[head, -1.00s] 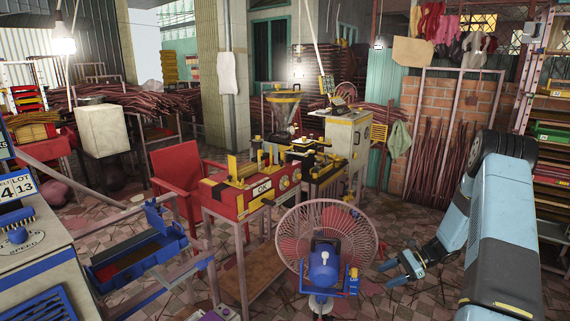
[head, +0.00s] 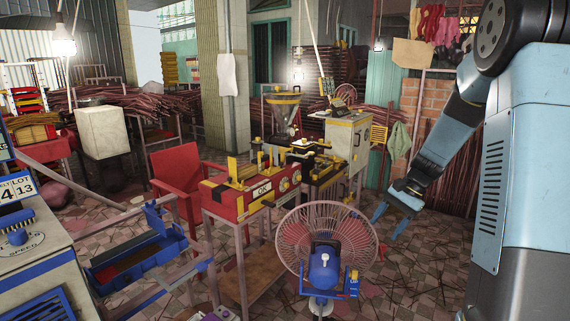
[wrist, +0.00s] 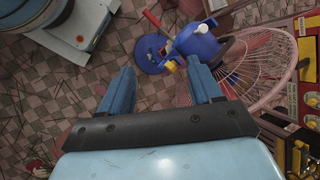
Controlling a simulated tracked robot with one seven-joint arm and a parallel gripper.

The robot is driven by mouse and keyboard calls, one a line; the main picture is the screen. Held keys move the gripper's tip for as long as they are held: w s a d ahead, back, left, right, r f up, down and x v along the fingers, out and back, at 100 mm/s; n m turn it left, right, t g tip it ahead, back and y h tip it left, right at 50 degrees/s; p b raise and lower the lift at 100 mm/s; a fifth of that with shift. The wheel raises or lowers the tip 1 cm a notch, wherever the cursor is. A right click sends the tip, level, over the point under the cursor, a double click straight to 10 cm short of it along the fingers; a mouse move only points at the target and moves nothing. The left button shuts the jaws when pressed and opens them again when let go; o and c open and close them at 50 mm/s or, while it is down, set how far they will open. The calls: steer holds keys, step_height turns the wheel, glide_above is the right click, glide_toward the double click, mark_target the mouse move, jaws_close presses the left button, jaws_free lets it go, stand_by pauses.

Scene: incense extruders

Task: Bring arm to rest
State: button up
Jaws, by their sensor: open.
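My gripper (head: 388,222) hangs at the end of my blue arm in the right half of the head view, fingers pointing down and left. It is open and empty, in the air behind and to the right of the fan. In the wrist view, my gripper's two blue fingers (wrist: 160,88) are spread apart with nothing between them. Beyond them lies the tiled floor, with the fan's blue base near the left finger's upper right.
A pedestal fan (head: 323,262) with a blue motor stands in front; it shows in the wrist view (wrist: 200,42). A red machine (head: 250,190) stands left of it, a red chair (head: 178,170) behind. A brick wall (head: 428,97) is at right. Floor between fan and my body is clear apart from scattered sticks.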

steer(key=s+a+r+n+t+h, duration=0.2)
steer(key=s+r, duration=0.6)
steer(key=s, duration=0.5)
steer(key=s+a+r+n+t+h, duration=0.3)
steer(key=s+r+n, duration=0.3)
steer(key=s+r, duration=0.3)
steer(key=shift+s+a+r+n+t+h, duration=0.3)
steer(key=shift+s+t, duration=0.6)
steer(key=shift+s, duration=0.95)
steer(key=shift+d, duration=0.1)
